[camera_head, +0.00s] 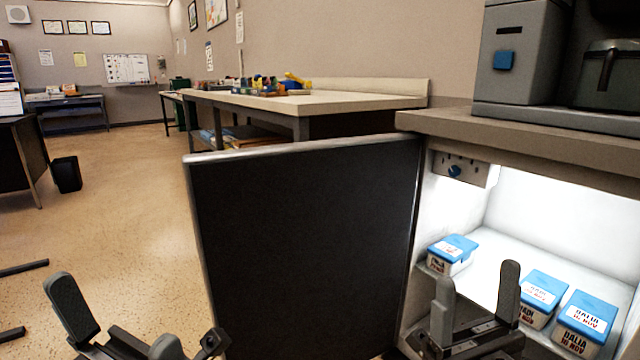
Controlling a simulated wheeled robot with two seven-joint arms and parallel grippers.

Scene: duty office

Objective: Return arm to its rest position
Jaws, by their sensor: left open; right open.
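My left gripper (118,318) is at the bottom left of the head view, open and empty, in front of the floor and left of the black door. My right gripper (475,312) is open and empty at the bottom, in front of the lit fridge opening. Its fingers stand apart, with no container between them. The arm links behind both grippers are mostly cut off by the lower edge.
The black fridge door (305,245) stands open between my grippers. Three blue-lidded containers stand inside: one at left (452,254), one in the middle (541,297), one at right (586,322). A coffee machine (545,60) stands on the counter (540,135).

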